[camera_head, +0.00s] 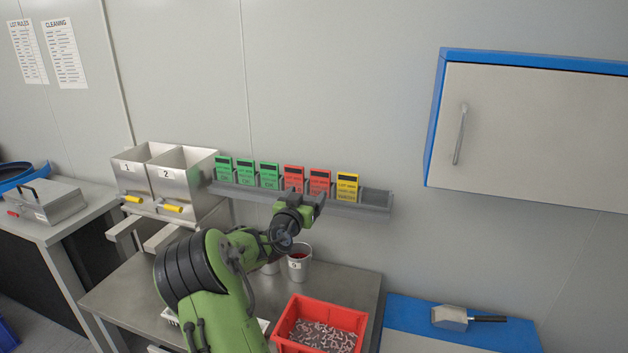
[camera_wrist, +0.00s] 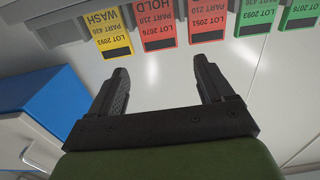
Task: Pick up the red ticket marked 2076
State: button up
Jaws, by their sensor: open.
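The red ticket marked LOT 2076 (camera_wrist: 158,27), with HOLD on it, stands in a grey wall rail and appears upside down in the wrist view. In the head view it is the right one of two red tickets (camera_head: 320,180), beside the yellow ticket (camera_head: 347,186). The other red ticket, which seems to read LOT 2051 (camera_wrist: 206,20), is next to it. My gripper (camera_wrist: 160,68) is open and empty, its fingers pointing towards the red tickets but apart from them.
Green tickets (camera_head: 245,170) fill the left of the rail (camera_head: 375,200); its right end is empty. Steel bins (camera_head: 181,160) stand left of it. Below are a cup (camera_head: 299,264) and a red crate (camera_head: 290,318) of metal parts. A wall cabinet (camera_head: 540,125) hangs at right.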

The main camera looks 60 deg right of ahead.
jog(key=p, duration=0.1)
send_near(320, 177)
jog(key=d, duration=0.3)
jog(key=d+p, duration=0.1)
jog(key=d, duration=0.1)
jog(key=w+d+p, duration=0.1)
jog(key=d, duration=0.1)
jog(key=shift+w+d+r+p, duration=0.1)
jog(key=shift+w+d+p, duration=0.1)
jog(key=shift+p, duration=0.1)
jog(key=shift+d, duration=0.4)
jog(key=shift+a, duration=0.15)
jog(key=shift+c, duration=0.5)
jog(key=c, duration=1)
